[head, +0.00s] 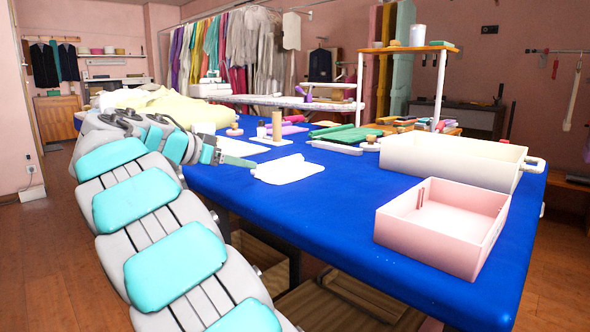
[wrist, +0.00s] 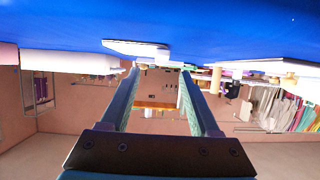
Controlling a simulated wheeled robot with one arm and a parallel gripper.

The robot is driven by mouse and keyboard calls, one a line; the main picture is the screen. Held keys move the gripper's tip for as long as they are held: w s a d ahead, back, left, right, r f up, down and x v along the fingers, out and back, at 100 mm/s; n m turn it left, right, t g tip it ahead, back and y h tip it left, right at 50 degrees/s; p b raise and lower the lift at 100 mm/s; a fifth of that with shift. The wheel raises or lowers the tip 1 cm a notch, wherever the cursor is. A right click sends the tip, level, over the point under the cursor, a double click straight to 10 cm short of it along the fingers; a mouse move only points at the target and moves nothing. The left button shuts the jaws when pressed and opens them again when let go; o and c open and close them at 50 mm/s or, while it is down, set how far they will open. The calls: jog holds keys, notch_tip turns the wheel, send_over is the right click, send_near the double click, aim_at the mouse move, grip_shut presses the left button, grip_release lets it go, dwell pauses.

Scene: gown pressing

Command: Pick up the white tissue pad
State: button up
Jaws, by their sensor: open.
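The white tissue pad (head: 287,168) lies flat on the blue table near its front edge, left of the boxes. In the wrist view, which is upside down, a thin white flat thing (wrist: 135,47), likely the pad, shows just past the left fingertip. My gripper (head: 252,156) reaches in from the left, low over the table, with its fingertips just left of the pad. In the wrist view my gripper (wrist: 160,69) has its two fingers spread with nothing between them. Whether the fingertips touch the pad cannot be told.
A long cream box (head: 450,160) and a pink open box (head: 442,225) stand to the right. Behind the pad stand a wooden spool (head: 277,127) and green folded cloth (head: 348,134). Pale yellow fabric (head: 175,106) lies at the back left. The blue table (head: 310,215) is clear in front.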

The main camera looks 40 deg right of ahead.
aim_at(260, 164)
jog(key=x, duration=0.7)
jog(key=shift+w+d+r+p, duration=0.1)
jog(key=shift+d+r+p, duration=0.05)
jog(key=shift+d+p, duration=0.2)
grip_shut()
